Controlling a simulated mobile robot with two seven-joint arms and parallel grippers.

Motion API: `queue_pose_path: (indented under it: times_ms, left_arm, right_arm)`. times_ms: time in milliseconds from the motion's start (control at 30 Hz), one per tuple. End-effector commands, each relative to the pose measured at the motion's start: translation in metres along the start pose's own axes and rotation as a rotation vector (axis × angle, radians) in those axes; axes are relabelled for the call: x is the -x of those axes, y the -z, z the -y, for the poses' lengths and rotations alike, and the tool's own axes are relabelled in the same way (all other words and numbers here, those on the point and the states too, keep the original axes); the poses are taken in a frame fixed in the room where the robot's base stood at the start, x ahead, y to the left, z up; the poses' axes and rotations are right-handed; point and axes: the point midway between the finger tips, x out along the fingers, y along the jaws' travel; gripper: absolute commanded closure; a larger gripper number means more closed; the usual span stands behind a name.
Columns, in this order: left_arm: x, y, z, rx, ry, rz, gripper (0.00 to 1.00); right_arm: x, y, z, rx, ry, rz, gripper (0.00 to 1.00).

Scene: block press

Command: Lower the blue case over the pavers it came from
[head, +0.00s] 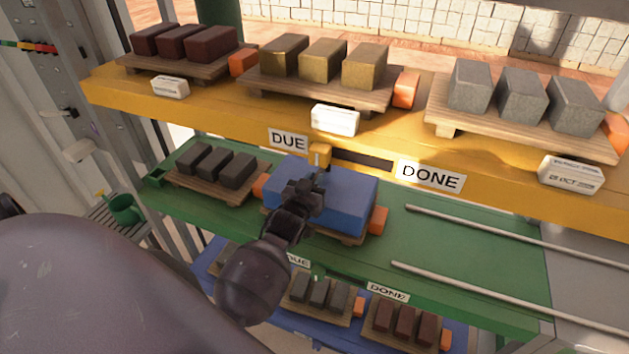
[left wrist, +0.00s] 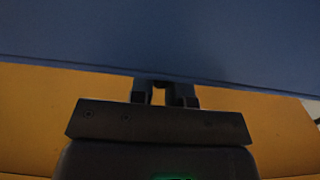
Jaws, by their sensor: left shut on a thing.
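The blue case (head: 350,197) is on the middle green shelf, over a wooden pallet (head: 345,238) with orange end blocks (head: 378,219). No pavers show beneath it; the case hides whatever is inside. I cannot tell whether its lower edge rests on the pallet or hangs slightly above. My left gripper (head: 319,180) is shut at the top of the case, by a yellow block (head: 320,154). In the left wrist view the blue case (left wrist: 160,40) fills the top, with the gripper fingertips (left wrist: 164,92) at its edge. My right gripper is not in view.
Dark pavers on a pallet (head: 205,190) stand left of the case. The yellow shelf (head: 230,118) above holds several loaded pallets and DUE and DONE labels (head: 431,176). Two rails (head: 500,230) lie on the green shelf's right. A blue shelf (head: 262,312) is below.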

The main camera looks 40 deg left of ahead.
Motion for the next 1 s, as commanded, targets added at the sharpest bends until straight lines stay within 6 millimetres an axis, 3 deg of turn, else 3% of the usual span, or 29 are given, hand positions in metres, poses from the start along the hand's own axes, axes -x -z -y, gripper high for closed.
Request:
queue_pose_path:
  times_ms: [133,167,333,733,1000]
  left_arm:
    - [0.0,-0.001,0.0,0.0,0.0,-0.003,1.0]
    - [0.0,0.0,0.0,0.0,0.0,-0.003,0.8]
    - [0.0,-0.001,0.0,0.0,0.0,-0.002,0.54]
    - [0.006,-0.003,0.0,0.0,0.0,0.002,0.54]
    - [0.046,-0.003,0.0,0.0,0.001,0.002,0.54]
  right_arm:
    - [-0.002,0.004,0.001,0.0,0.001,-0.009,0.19]
    - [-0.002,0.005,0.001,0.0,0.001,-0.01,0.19]
    - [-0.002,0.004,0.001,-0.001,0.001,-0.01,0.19]
    - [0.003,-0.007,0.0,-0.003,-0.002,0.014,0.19]
    - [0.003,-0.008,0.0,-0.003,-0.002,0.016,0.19]
